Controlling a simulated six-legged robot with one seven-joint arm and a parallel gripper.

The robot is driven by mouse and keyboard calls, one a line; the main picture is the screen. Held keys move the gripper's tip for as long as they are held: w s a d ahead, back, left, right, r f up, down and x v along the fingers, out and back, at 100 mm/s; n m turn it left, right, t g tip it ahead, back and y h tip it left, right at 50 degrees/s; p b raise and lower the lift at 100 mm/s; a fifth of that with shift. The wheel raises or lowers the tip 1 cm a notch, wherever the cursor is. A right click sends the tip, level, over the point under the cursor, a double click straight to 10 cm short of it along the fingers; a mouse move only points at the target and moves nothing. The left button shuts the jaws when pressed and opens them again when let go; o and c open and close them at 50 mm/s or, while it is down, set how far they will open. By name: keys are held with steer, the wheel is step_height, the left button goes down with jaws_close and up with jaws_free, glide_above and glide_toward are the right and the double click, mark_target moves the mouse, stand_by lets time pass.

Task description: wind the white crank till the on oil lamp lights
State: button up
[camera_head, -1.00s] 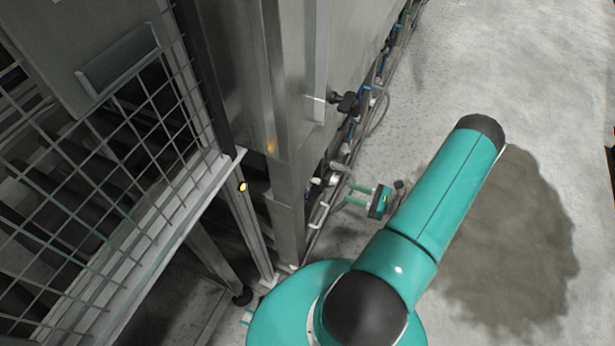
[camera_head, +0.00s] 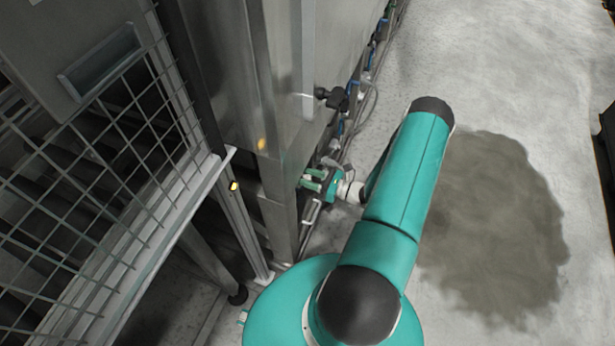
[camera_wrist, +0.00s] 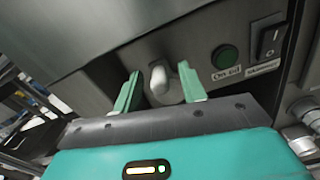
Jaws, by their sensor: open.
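The white crank (camera_wrist: 160,80) shows in the wrist view as a rounded pale piece on a dark metal panel. My gripper (camera_wrist: 158,70) is open, with one green finger to each side of the crank. I cannot tell whether either finger touches it. The on oil lamp (camera_wrist: 225,57) is a round dark green lens to the right of the crank, and it looks unlit. In the head view my gripper (camera_head: 308,180) is at the lower side of the steel machine, and the crank is too small to make out there.
A black rocker switch (camera_wrist: 268,42) sits right of the lamp. Pipe fittings (camera_wrist: 302,110) stand at the wrist view's right edge. In the head view, a wire mesh guard (camera_head: 100,170) is at left, a black valve knob (camera_head: 335,98) is above my gripper, and open floor (camera_head: 490,80) lies right.

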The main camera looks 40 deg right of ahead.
steer(key=shift+w+a, duration=0.15)
steer(key=shift+w, duration=0.15)
steer(key=c, duration=0.8)
steer(key=shift+w+d+f+m, duration=0.3)
steer(key=shift+d+m, duration=0.15)
steer(key=shift+m, duration=1.35)
steer(key=shift+w+d+f+m, duration=0.25)
steer(key=shift+d+m, duration=0.15)
steer(key=shift+m, duration=1.4)
steer(key=shift+w+d+f+m, duration=0.25)
steer(key=shift+d+m, duration=0.2)
steer(key=shift+m, duration=1.35)
steer(key=shift+f, duration=0.1)
